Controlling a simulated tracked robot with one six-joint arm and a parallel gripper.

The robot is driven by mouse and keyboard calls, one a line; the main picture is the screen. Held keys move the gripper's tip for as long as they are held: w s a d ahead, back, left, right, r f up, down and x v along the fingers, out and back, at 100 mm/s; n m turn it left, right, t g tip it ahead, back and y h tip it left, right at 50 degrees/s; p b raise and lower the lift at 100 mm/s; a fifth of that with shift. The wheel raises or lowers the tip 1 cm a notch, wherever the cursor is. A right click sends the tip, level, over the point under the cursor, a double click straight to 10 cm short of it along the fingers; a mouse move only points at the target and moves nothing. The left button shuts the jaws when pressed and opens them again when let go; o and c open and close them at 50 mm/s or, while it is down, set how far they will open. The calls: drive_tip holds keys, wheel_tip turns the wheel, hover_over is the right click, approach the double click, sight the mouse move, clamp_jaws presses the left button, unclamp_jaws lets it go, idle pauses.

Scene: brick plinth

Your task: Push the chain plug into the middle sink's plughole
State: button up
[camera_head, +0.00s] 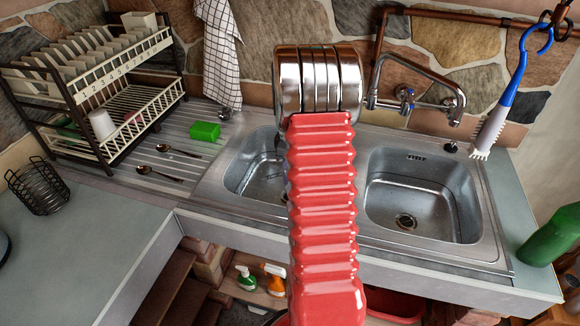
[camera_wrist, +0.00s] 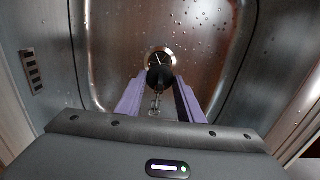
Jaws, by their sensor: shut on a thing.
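In the wrist view my gripper (camera_wrist: 160,86) has its two purple fingers closed on a dark, round chain plug (camera_wrist: 160,76). A short metal chain (camera_wrist: 156,103) hangs from the plug between the fingers. The plughole (camera_wrist: 160,57), a round metal ring with cross bars, shows just beyond the plug, partly covered by it. I cannot tell how far the plug is above it. The bowl around it is wet steel. In the head view a left bowl (camera_head: 248,172) and a right bowl (camera_head: 445,192) show; my red arm hides the area between, and my gripper is hidden.
A blue-handled brush (camera_head: 505,95) hangs at the right. A tap (camera_head: 410,98) stands behind the sink. A dish rack (camera_head: 120,100), green sponge (camera_head: 204,131) and spoons (camera_head: 160,171) are on the left.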

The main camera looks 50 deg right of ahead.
drive_tip(key=shift+f, duration=4.3)
drive_tip(key=o, duration=1.1)
drive_tip(key=shift+o, duration=0.2)
wheel_tip(320, 180, up, 14)
drive_tip(key=shift+s+f, duration=0.1)
drive_tip(key=shift+f, duration=0.05)
